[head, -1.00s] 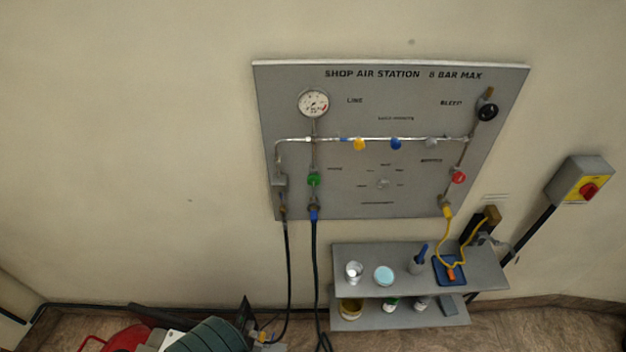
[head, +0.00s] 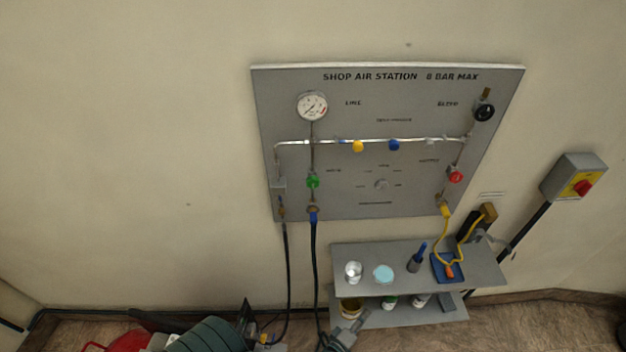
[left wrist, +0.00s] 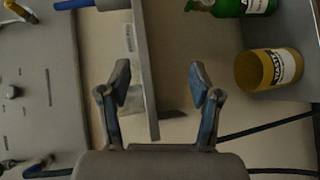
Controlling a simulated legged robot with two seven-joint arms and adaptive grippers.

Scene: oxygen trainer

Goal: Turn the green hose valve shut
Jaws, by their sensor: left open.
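The green hose valve (head: 313,181) is on the left part of the grey air station panel (head: 420,205), below the round gauge (head: 312,105). A dark hose (head: 315,260) hangs from a blue fitting (head: 313,215) beneath it. My left gripper (head: 355,324) is at the bottom of the head view, in front of the lower shelf and well below the valve. In the left wrist view my left gripper (left wrist: 161,85) is open, with a grey shelf edge showing between its fingers. I cannot make out the green valve in that view. My right gripper is not seen.
A two-level grey shelf (head: 485,265) with cups and jars stands below the panel. In the left wrist view a yellow jar (left wrist: 268,70) and a green bottle (left wrist: 243,6) are close by. A red rotary switch (head: 582,187) is at right. The wall left of the panel is clear.

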